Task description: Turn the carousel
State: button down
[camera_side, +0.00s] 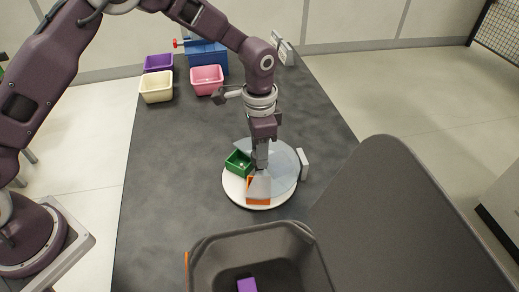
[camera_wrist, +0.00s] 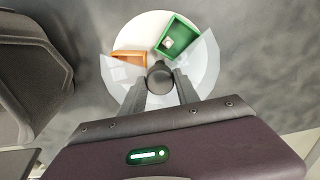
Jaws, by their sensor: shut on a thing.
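The carousel is a white round disc (camera_side: 231,193) on the dark table, also at the top of the wrist view (camera_wrist: 150,22). A green tray (camera_side: 236,166) with a small pale item in it and an orange tray (camera_side: 258,202) sit on it. A clear, see-through cover (camera_side: 284,166) lies over part of the disc, the orange tray partly under it. My gripper (camera_side: 260,165) points straight down at the carousel's middle. In the wrist view its fingers are closed on the dark round knob (camera_wrist: 160,76) at the centre. The arm hides part of the disc in the side view.
A white block (camera_side: 303,164) stands close to the disc's right edge. A dark grey bin (camera_side: 207,263) with a purple block (camera_side: 247,285) is in front. Purple (camera_side: 158,62), cream (camera_side: 156,87) and pink (camera_side: 206,80) bins stand at the back left. The table left of the carousel is clear.

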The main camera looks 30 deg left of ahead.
jog(key=shift+m, duration=7.5)
jog(key=c, duration=0.9)
grip_release()
